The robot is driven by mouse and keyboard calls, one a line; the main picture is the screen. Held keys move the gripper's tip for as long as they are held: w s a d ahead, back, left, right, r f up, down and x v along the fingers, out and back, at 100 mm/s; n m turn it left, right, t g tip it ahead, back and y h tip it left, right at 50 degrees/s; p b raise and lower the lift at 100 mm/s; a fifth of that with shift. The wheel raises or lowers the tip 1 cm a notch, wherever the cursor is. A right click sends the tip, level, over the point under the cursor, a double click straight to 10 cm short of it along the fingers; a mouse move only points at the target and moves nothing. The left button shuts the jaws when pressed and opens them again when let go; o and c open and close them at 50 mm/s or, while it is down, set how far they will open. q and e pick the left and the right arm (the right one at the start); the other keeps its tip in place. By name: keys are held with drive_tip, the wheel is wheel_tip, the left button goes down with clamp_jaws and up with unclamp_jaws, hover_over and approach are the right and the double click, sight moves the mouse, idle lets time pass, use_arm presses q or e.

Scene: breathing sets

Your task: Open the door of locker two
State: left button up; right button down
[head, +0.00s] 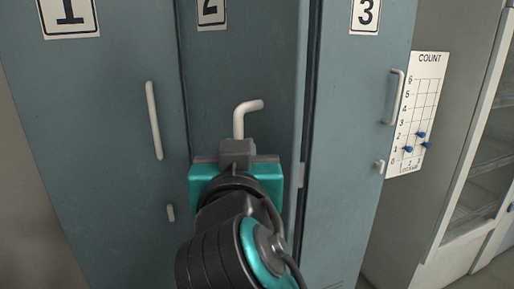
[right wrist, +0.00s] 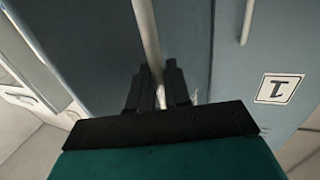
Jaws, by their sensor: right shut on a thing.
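The door of locker two (head: 215,75) is blue-grey, with its number plate at the top centre of the head view. A dark gap runs along its right edge; I cannot tell how far it stands ajar. Its pale bar handle (head: 248,106) has a bent upper end, and its lower part is hidden by my gripper. My right gripper (head: 238,142) is shut on this handle. In the right wrist view, the handle (right wrist: 147,35) runs down between the dark fingers of my right gripper (right wrist: 159,86). My left gripper is in neither view.
Locker one (head: 100,120) stands at left and locker three (head: 350,130) at right, both with pale bar handles. A count board (head: 415,110) with blue pegs hangs further right, beside a glass-fronted cabinet (head: 485,170).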

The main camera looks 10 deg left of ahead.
drive_tip(key=shift+s+a+r, duration=0.1)
drive_tip(key=shift+a+r, duration=0.05)
drive_tip(key=shift+a, duration=0.1)
drive_tip(key=c, duration=1.5)
unclamp_jaws()
drive_tip(key=shift+o, duration=1.3)
drive_tip(key=shift+w+a, duration=0.2)
drive_tip(key=shift+w, duration=0.05)
drive_tip(key=shift+d, duration=0.1)
